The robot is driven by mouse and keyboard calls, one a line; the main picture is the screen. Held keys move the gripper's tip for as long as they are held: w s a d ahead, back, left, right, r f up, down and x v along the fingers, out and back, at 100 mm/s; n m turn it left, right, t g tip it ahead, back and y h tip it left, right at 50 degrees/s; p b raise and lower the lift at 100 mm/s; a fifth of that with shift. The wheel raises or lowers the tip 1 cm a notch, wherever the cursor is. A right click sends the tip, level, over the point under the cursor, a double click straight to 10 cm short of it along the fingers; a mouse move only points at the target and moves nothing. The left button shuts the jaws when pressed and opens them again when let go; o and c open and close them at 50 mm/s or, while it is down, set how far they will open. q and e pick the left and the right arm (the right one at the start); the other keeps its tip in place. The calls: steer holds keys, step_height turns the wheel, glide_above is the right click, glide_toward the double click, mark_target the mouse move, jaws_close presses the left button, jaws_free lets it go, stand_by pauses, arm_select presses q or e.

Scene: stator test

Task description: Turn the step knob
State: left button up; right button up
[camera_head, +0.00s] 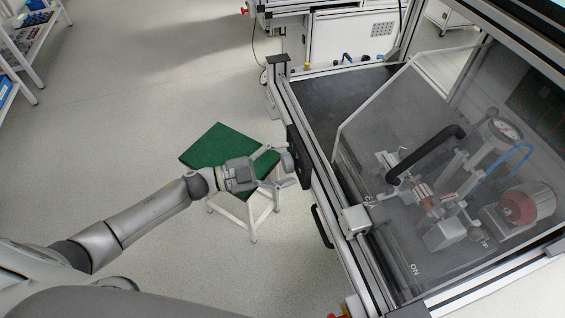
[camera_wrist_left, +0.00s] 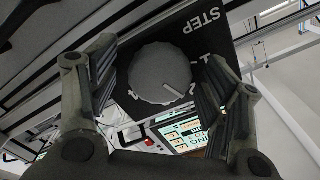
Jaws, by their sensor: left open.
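The step knob (camera_wrist_left: 160,74) is a round grey dial with a notched rim and a light pointer line, on a black panel (camera_wrist_left: 200,38) marked STEP. In the left wrist view it sits between the two open fingers of my left gripper (camera_wrist_left: 158,90), with a finger on each side. Whether the fingers touch it I cannot tell. In the head view my left gripper (camera_head: 282,166) reaches the black panel (camera_head: 298,157) on the side of the bench frame, and the knob (camera_head: 287,162) shows small between its fingers. My right gripper is not in view.
A stool with a green top (camera_head: 215,146) stands below my left arm. The test bench with a clear cover and black handle (camera_head: 425,152) fills the right. A lit screen (camera_wrist_left: 183,130) shows behind the knob in the wrist view.

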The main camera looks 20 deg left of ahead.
arm_select(q)
steer(key=shift+s+a, duration=0.1)
steer(key=shift+a, duration=0.05)
steer(key=v, duration=1.1)
steer(key=shift+s+a, duration=0.2)
steer(key=shift+a, duration=0.05)
steer(key=s+a+f+n+t+y, duration=0.1)
steer(key=a+f+n+y, duration=0.25)
steer(key=f, duration=0.55)
steer(key=s+a+f+n+y, duration=0.25)
steer(key=f+n+y, duration=0.2)
steer(key=f, duration=0.55)
steer(key=a+f+n+t+y, duration=0.1)
steer(key=a+f+n+y, duration=0.25)
steer(key=f, duration=0.55)
steer(key=s+d+f+n+g+y, duration=0.1)
steer(key=s+f+n+g+y, duration=0.2)
steer(key=s+f, duration=0.6)
steer(key=s+d+f+g, duration=0.2)
steer(key=s+d+f, duration=0.1)
steer(key=s, duration=0.5)
steer(key=s+d+f+n+g, duration=0.1)
steer(key=s+d+f+g, duration=0.2)
steer(key=s, duration=0.5)
steer(key=s+d+f+n+g, duration=0.1)
steer(key=s+d+f+g, duration=0.2)
steer(key=s+f, duration=0.2)
steer(key=s, duration=0.3)
steer(key=shift+s+d, duration=0.2)
steer(key=shift+d, duration=0.1)
